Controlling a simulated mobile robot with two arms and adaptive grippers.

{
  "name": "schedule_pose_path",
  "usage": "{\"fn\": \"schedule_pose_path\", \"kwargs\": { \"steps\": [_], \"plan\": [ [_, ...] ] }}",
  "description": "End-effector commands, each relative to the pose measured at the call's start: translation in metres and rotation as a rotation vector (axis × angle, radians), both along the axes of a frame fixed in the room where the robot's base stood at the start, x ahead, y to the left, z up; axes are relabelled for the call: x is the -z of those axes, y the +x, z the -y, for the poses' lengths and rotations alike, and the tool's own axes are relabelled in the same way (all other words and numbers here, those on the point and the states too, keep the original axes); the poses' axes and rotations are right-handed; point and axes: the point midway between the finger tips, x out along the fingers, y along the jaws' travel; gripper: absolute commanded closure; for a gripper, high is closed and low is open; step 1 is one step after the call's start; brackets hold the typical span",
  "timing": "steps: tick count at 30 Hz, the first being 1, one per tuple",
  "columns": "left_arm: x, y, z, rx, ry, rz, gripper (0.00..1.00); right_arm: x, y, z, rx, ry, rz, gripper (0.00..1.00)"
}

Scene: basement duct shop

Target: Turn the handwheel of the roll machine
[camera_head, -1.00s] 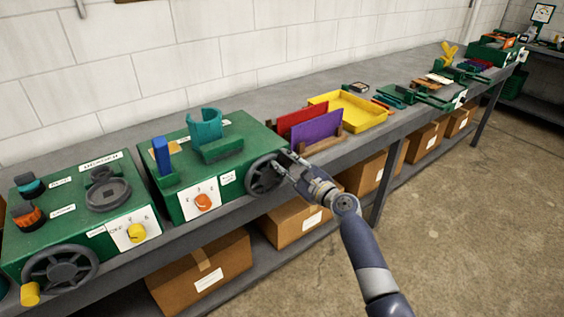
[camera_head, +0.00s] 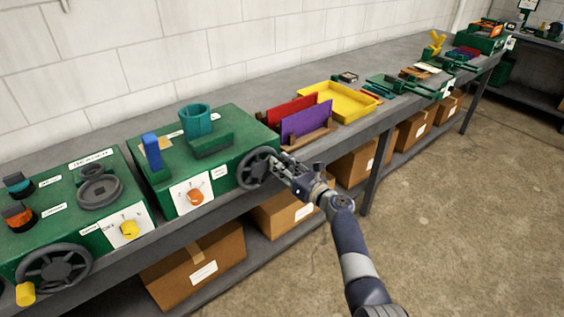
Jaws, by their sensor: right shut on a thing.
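The green machine (camera_head: 155,186) in the left half of the view carries an upright teal curled piece (camera_head: 196,122), a blue block (camera_head: 152,152) and an orange knob (camera_head: 195,197) on its white front plate. Its dark spoked handwheel (camera_head: 252,170) is on the right end of the front. My right gripper (camera_head: 276,166) is shut on the right side of the handwheel's rim. The fingers hide that part of the rim. My left gripper is not in view.
A second green machine (camera_head: 75,219) with its own handwheel (camera_head: 52,271) stands to the left. Cardboard boxes (camera_head: 195,267) fill the lower shelf. The floor at right is clear.

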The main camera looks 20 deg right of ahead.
Motion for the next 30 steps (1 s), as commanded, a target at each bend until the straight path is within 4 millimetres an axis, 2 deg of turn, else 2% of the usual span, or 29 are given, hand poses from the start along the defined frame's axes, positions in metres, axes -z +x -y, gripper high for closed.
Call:
{"fn": "schedule_pose_path", "kwargs": {
  "steps": [20, 21, 30],
  "plan": [
    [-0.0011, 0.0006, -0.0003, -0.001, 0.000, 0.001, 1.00, 0.0067, -0.0007, -0.0006, -0.001, 0.057, -0.025, 1.00],
    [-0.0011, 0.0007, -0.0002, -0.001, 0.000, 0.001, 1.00, 0.0066, -0.0008, -0.0006, -0.001, 0.057, -0.025, 0.64],
    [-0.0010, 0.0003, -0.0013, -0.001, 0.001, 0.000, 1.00, 0.0052, -0.0004, -0.0004, 0.000, 0.054, -0.022, 0.64]
  ]
}}
